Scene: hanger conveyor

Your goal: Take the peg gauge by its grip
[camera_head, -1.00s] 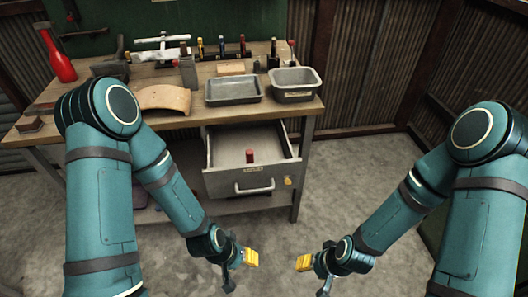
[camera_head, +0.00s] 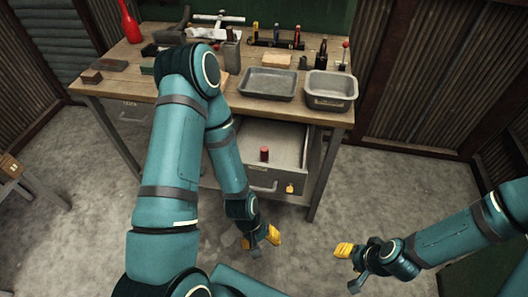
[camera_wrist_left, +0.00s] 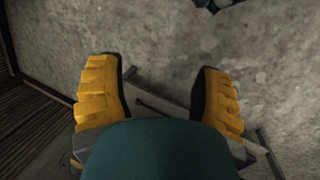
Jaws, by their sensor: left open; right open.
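A small red upright cylinder (camera_head: 264,154) stands in the open drawer (camera_head: 290,142) under the bench; it may be the grip of the peg gauge, but the rest of it is too small to make out. My left gripper (camera_head: 272,238) is open and empty, low in front of the drawer and apart from the cylinder. In the left wrist view its two yellow fingers (camera_wrist_left: 160,95) stand wide apart with floor beyond them. My right gripper (camera_head: 343,252) is open and empty, further right above the floor. My left arm hides part of the drawer's left side.
The wooden bench (camera_head: 225,112) carries a grey tray (camera_head: 267,84), a deeper metal bin (camera_head: 331,91), a red bottle (camera_head: 129,22) and several tools. Concrete floor (camera_head: 390,190) is clear to the right.

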